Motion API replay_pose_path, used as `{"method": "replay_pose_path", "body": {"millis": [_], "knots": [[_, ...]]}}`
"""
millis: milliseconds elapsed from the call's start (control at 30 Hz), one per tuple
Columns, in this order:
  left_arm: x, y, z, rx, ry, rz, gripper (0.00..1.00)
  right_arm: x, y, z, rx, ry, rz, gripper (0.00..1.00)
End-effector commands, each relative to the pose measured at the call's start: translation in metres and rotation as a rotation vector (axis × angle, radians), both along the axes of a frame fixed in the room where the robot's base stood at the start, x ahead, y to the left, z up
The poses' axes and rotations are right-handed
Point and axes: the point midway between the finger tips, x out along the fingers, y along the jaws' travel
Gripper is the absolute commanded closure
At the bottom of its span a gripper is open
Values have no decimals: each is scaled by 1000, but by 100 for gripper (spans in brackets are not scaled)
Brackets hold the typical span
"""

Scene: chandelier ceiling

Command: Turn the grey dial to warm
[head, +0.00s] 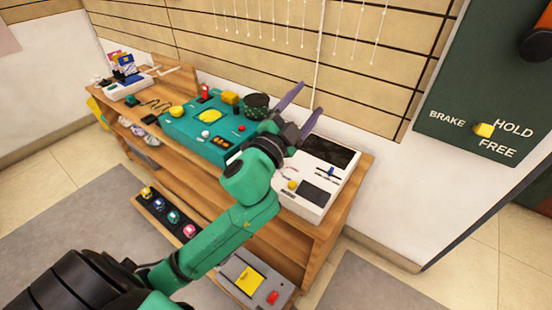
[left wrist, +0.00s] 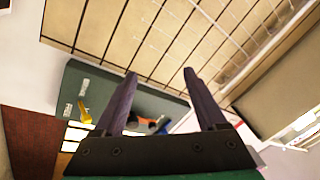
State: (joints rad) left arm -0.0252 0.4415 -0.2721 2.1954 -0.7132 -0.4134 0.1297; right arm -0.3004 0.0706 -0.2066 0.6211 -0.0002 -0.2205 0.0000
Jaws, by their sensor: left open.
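I cannot make out a grey dial or the word warm in either view. A white console (head: 326,160) with a yellow knob (head: 292,185), a blue slider and dark panels stands at the right end of the wooden bench. A teal panel (head: 187,128) with several controls lies left of it, partly hidden by my left arm. My left gripper (head: 304,107) is open and empty above the bench, near the console's back left corner. Its two fingers (left wrist: 160,74) also show apart in the left wrist view, with nothing between them. My right gripper is out of view.
A dark green wall board (head: 468,75) has a yellow knob among BRAKE, HOLD and FREE. A grey box (head: 236,281) sits on the bench's lower shelf, near a tray of coloured knobs (head: 160,216). Thin cords hang above the bench. The floor at right is clear.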

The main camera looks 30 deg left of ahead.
Motion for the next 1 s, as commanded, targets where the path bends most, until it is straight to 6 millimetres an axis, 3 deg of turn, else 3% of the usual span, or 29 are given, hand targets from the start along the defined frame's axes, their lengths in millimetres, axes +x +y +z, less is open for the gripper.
{"method": "replay_pose_path", "body": {"millis": [33, 100, 133, 200, 267, 333, 367, 400, 500, 600, 700, 867, 1000], "knots": [[-2, -25, 30, 119, -124, -80, 26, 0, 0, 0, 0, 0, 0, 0], [-15, -73, 62, 342, -304, -230, 26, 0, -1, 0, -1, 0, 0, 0], [-22, -95, 68, 461, -374, -305, 26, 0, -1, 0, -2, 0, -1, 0], [-39, -141, 58, 784, -490, -491, 26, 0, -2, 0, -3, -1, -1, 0], [-44, -159, 23, 1094, -507, -649, 26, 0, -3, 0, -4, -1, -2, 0], [-37, -143, -28, 1453, -406, -806, 26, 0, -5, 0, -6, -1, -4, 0], [-30, -124, -49, 1595, -324, -859, 26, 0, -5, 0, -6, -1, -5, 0], [-22, -90, -71, 1758, -185, -914, 26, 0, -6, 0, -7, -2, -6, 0], [-12, 3, -95, 2013, 205, -980, 26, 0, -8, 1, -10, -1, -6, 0], [-17, 67, -95, 2095, 496, -990, 26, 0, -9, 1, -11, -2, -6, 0], [-21, 90, -97, 2110, 609, -995, 26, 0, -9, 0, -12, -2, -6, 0], [-12, 90, -121, 2108, 614, -1001, 26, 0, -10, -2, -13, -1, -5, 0], [1, 88, -156, 2107, 610, -1003, 26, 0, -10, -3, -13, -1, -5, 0]]}}
